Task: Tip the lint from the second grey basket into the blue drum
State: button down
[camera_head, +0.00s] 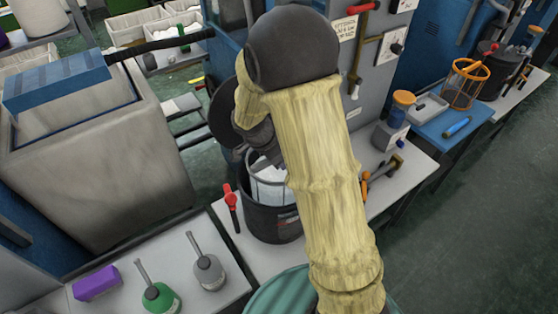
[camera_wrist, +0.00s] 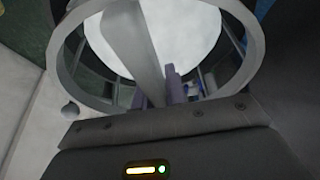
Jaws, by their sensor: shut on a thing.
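In the wrist view, a grey basket (camera_wrist: 247,35) with a round rim fills the upper part. A broad grey bar (camera_wrist: 130,40) crosses its mouth. A smooth white mass, which may be the lint, shows inside the rim (camera_wrist: 185,30). My gripper (camera_wrist: 157,92) is shut at the near side of the basket, with its purplish fingertips by the bar; the exact contact is partly hidden. I cannot pick out the blue drum with certainty.
A dark tub (camera_head: 272,215) with white contents stands below my arm. A teal ribbed round top (camera_head: 280,292) is at the bottom. Bottles (camera_head: 207,270), a purple box (camera_head: 97,283) and an orange wire basket (camera_head: 465,88) stand on the benches. Floor at right is clear.

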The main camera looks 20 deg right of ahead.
notch_tip(320, 180, up, 23)
jog(key=p, duration=1.3)
jog(key=shift+p, duration=0.35)
dwell(0.4)
jog(key=shift+w, duration=0.15)
dwell(0.3)
